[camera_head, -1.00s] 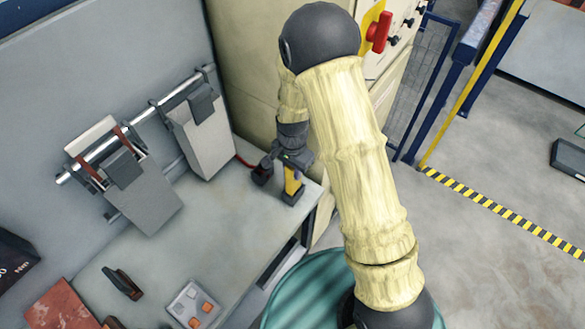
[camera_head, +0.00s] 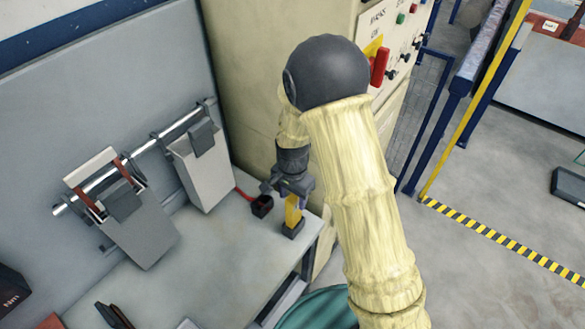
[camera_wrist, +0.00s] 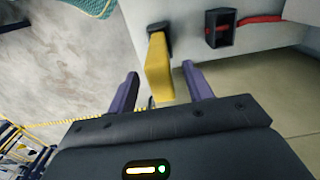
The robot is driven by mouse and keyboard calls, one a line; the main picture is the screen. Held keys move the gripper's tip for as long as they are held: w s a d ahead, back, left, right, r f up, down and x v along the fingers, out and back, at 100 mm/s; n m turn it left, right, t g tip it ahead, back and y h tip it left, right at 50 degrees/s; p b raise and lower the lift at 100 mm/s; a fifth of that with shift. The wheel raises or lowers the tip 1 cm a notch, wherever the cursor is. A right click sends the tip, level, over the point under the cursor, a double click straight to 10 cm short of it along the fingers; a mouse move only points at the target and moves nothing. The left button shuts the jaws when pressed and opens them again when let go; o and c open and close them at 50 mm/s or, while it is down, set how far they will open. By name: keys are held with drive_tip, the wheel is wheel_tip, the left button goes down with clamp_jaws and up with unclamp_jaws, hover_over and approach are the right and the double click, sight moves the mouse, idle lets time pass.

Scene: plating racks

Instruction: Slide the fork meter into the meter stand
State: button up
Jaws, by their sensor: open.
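The yellow fork meter (camera_head: 292,210) stands upright near the bench's right corner. Its lower end is in a small black base (camera_head: 293,227), which I take as the meter stand. In the wrist view the meter (camera_wrist: 159,68) runs from its black base (camera_wrist: 159,27) toward my gripper. My gripper (camera_head: 288,188) is open just above the meter. In the wrist view its two purple fingers (camera_wrist: 161,75) are spread on either side of the meter's near end, with gaps showing. How deep the meter sits in the base is hard to see.
A small black open box (camera_head: 262,206) with a red cable stands just left of the meter. Grey bins (camera_head: 203,170) hang on a rail (camera_head: 140,157) at the left. A cream cabinet (camera_head: 250,90) rises behind. The bench (camera_head: 225,255) is clear in front.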

wheel_tip(320, 180, up, 14)
drive_tip(key=b, duration=0.2)
drive_tip(key=shift+r+b, duration=0.15)
drive_tip(key=shift+b, duration=0.2)
drive_tip(key=s+d+f+n+t+b, duration=0.1)
drive_tip(key=s+d+f+n+t, duration=0.1)
drive_tip(key=s+d+f+n, duration=0.2)
drive_tip(key=s+d+n, duration=0.3)
drive_tip(key=s+d, duration=0.5)
drive_tip(key=d, duration=0.1)
drive_tip(key=shift+s+d+n+t, duration=0.2)
drive_tip(key=shift+d+n+t, duration=0.1)
drive_tip(key=shift+f, duration=0.1)
idle(1.8)
